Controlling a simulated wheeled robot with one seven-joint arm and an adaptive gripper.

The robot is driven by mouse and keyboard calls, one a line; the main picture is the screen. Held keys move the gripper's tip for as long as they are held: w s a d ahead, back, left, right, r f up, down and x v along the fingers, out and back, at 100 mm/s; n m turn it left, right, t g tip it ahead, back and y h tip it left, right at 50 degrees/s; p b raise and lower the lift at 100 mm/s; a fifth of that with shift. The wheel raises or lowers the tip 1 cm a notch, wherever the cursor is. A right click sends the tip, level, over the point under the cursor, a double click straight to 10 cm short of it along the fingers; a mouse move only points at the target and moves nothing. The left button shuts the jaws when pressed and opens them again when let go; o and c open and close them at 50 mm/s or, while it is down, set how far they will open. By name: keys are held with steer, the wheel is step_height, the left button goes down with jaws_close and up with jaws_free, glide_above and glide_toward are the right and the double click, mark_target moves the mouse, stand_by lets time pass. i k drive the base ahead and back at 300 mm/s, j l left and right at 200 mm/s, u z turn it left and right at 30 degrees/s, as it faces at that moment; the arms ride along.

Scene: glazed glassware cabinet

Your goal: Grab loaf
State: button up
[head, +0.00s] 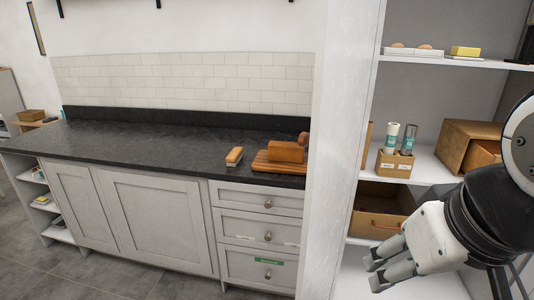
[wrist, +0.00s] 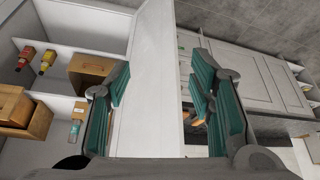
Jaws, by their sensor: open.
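A brown loaf (head: 286,152) sits on a slatted wooden board (head: 278,166) at the right end of the dark counter, close to the white upright panel. A smaller brown piece (head: 304,138) shows behind its right end. My gripper (head: 374,274) is at the lower right in the head view, in front of the shelf unit, lower than the loaf and well apart from it. In the wrist view my gripper (wrist: 160,72) has its teal-padded fingers spread wide, with nothing held between them. I cannot make out the loaf clearly in the wrist view.
A white upright panel (head: 336,150) stands between the counter and the shelf unit. A wooden-backed brush or block (head: 234,156) lies left of the board. Shelves at right hold a bottle carton (head: 395,164), a wooden box (head: 468,142) and a butter-like block (head: 464,51). The left counter is clear.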

mark_target(284, 152)
steer(key=i+j+u, duration=0.25)
steer(key=j+u, duration=0.2)
steer(key=i+j+u, duration=0.35)
steer(key=u, duration=0.15)
steer(key=i+j+u, duration=0.3)
steer(key=u, duration=0.15)
steer(key=i+z, duration=0.25)
steer(key=i, duration=0.15)
steer(key=i+j+z, duration=0.25)
steer(key=i+l+z, duration=0.15)
steer(key=z, duration=0.25)
steer(key=i+z, duration=0.75)
steer(key=i+j+z, duration=0.15)
steer(key=z, duration=0.2)
steer(key=i+j+z, duration=0.1)
steer(key=i+z, duration=0.15)
steer(key=i, duration=0.15)
